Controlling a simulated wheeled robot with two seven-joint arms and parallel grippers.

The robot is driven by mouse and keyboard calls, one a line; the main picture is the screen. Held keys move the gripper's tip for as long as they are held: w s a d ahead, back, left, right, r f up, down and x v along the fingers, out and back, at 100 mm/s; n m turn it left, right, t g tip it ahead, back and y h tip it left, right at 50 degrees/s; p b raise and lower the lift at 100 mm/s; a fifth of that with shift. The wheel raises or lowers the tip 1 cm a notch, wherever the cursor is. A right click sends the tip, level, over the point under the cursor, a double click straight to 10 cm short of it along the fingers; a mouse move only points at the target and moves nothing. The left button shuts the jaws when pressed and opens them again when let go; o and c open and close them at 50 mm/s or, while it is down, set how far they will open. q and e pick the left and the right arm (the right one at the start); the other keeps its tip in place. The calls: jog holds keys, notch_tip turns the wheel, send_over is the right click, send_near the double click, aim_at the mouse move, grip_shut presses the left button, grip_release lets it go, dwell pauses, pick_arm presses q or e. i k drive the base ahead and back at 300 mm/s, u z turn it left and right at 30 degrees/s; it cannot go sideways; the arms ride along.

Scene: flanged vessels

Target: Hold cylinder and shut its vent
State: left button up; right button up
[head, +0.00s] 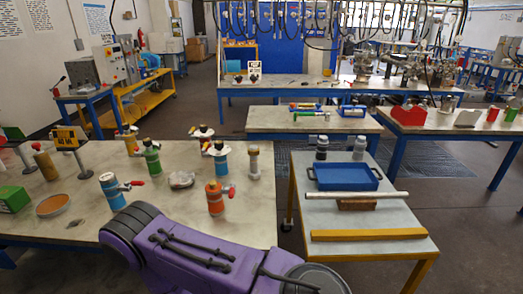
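Several small cylinders with fittings on top stand upright on the left table. A blue cylinder (112,193) at the front has a red handle sticking out to its right. An orange cylinder (215,202) also has a red part at its upper right. A green cylinder (152,162), another blue cylinder (220,166) and a yellow one (130,143) stand farther back. I cannot tell which is the task's cylinder or whether any vent is open. Neither gripper is in view; a purple arm link of mine covers the table's front edge.
The right table (310,222) holds a blue tray (342,179), a pale rod (342,195) and a yellow bar (368,235). A narrow gap separates the tables.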

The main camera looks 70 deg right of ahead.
aim_at(233, 185)
jog(key=z, duration=1.45)
